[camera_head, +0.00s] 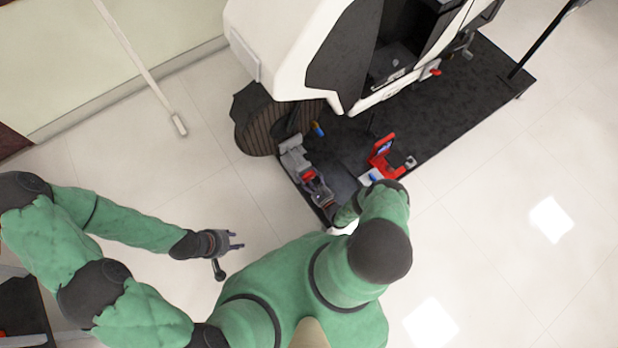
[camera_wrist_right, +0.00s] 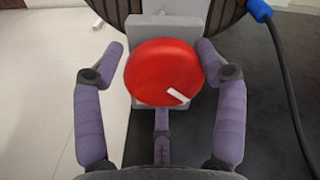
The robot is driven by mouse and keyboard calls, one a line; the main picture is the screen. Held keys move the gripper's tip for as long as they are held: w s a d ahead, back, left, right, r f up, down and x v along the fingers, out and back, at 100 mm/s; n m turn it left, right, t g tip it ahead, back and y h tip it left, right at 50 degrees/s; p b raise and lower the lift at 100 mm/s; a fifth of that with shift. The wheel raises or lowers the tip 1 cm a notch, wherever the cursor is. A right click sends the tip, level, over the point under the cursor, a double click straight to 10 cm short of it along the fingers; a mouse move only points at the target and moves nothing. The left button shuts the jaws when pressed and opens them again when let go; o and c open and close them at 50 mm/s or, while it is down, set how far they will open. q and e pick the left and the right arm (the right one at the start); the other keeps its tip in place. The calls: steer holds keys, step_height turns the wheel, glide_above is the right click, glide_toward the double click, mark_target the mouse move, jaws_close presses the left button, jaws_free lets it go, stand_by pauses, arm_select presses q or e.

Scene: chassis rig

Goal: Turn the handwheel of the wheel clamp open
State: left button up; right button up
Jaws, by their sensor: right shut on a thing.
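The red round handwheel (camera_wrist_right: 162,72) with a white mark near its lower right rim faces the right wrist camera. It sits on the grey body of the wheel clamp (camera_wrist_right: 167,27); the clamp also shows in the head view (camera_head: 292,150). My right gripper (camera_head: 310,180) is at the handwheel, its purple fingers on the left, right and below it in the wrist view, shut on it. The exact finger contact is hard to see. My left gripper (camera_head: 236,241) is empty and held over the floor at lower left, its fingers apart.
The clamp stands at the near-left edge of a dark platform (camera_head: 440,110), beside a dark wheel (camera_head: 262,122). A white vehicle body (camera_head: 290,50) stands above. A red fixture (camera_head: 383,153) stands right of the clamp. A cable with a blue end (camera_wrist_right: 259,10) hangs at right.

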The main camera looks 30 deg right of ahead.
steer(key=n, duration=0.4)
steer(key=shift+w+d+r, duration=0.15)
steer(key=shift+w+r, duration=0.15)
steer(key=shift+c, duration=0.2)
steer(key=n, duration=0.3)
steer(key=shift+s+a+f+n, duration=0.1)
steer(key=shift+a+f+n, duration=0.05)
steer(key=shift+a+n, duration=0.15)
steer(key=n, duration=0.3)
steer(key=shift+s+a+f+n, duration=0.1)
steer(key=shift+a+f+n, duration=0.1)
steer(key=shift+n, duration=0.1)
steer(key=shift+c, duration=0.2)
steer(key=n, duration=0.4)
steer(key=shift+s+a+f, duration=0.1)
steer(key=shift+a+f, duration=0.1)
steer(key=shift+o, duration=0.2)
steer(key=n, duration=0.5)
steer(key=shift+s+a+f+n, duration=0.1)
steer(key=shift+f+n, duration=0.2)
steer(key=shift+n, duration=0.1)
steer(key=shift+f+n, duration=0.1)
steer(key=shift+n, duration=2.5)
steer(key=shift+d, duration=0.2)
steer(key=o, duration=1.1)
steer(key=shift+d, duration=0.2)
